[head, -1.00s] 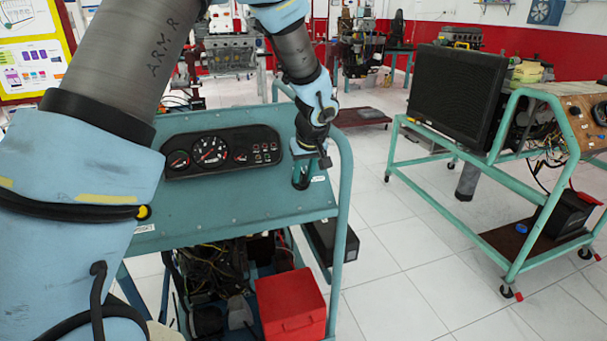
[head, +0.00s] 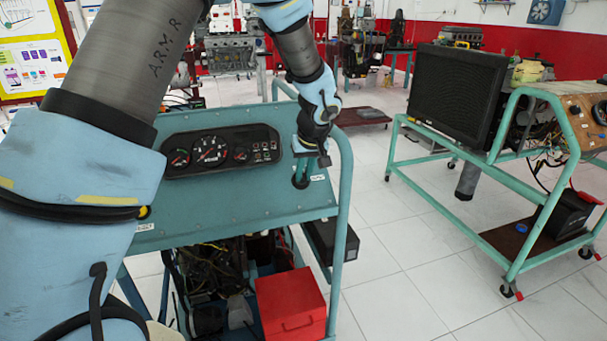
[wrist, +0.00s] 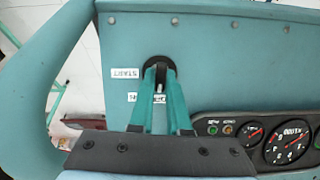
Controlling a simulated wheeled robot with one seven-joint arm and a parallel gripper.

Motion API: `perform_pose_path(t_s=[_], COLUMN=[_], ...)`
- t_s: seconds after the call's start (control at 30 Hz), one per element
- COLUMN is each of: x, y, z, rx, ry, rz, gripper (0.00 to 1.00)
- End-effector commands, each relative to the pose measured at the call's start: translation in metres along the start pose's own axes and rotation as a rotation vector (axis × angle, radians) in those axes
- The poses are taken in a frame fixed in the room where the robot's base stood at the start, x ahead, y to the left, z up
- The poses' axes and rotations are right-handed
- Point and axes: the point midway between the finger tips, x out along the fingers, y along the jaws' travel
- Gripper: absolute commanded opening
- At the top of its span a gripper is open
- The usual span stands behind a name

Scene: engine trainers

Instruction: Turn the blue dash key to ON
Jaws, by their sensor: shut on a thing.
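My gripper (head: 301,182) points down at the right end of the teal dash panel (head: 225,205). In the wrist view its two teal fingers (wrist: 159,72) converge and are shut on the blue key at the round black key switch (wrist: 158,61). The fingertips hide most of the key, so its exact angle cannot be told. A small silvery piece (wrist: 160,88) shows between the fingers. Small white labels, such as the upper one (wrist: 125,73), sit left of the switch in the wrist view; their text is upside down and hard to read.
A black gauge cluster (head: 221,151) lies left of my gripper on the panel. A teal tube frame (head: 345,200) rises close on the right. A red box (head: 291,304) sits below. Another trainer with a black radiator (head: 455,95) stands right, across open tiled floor.

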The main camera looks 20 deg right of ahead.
Motion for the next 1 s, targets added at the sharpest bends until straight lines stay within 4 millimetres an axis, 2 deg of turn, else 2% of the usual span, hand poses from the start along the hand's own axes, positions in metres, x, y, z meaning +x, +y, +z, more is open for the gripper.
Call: perform_pose_path(t_s=[0.6, 1.0], x=[0.0015, 0.0011], y=[0.0052, 0.0056], z=[0.0022, 0.0023], rx=[0.457, 0.642], ry=[0.001, 0.0], rz=[-0.157, -0.222], gripper=[0.0, 0.0])
